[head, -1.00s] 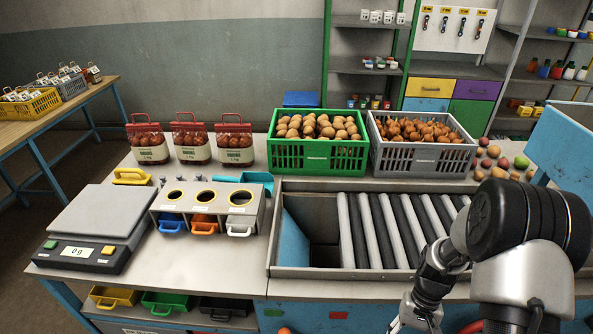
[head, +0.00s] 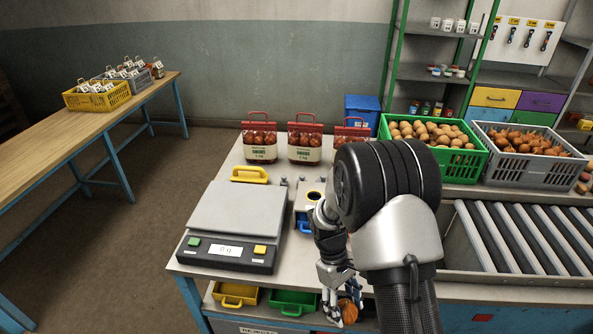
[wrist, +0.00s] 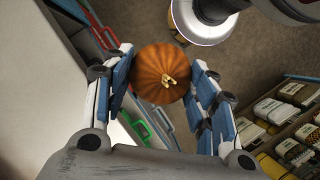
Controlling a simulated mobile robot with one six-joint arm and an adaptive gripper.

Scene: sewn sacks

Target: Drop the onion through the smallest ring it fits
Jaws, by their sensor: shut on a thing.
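My gripper (head: 338,296) is shut on a brown onion (head: 347,312), low in front of the bench's front edge. In the wrist view the onion (wrist: 163,72) sits between the two blue-padded fingers, its stem end facing the camera. The sizing box (head: 309,200) with the rings stands on the bench right of the scale. One ring (head: 313,195) and the blue drawer (head: 304,226) under it show. The rest of the box is hidden behind my arm.
A scale (head: 236,218) reading 0 g stands left of the box. Several bagged onions (head: 259,139), a green crate (head: 428,138) and a grey crate (head: 527,151) stand behind. Yellow (head: 234,294) and green (head: 293,302) bins sit under the bench top. The roller bed (head: 520,236) is at right.

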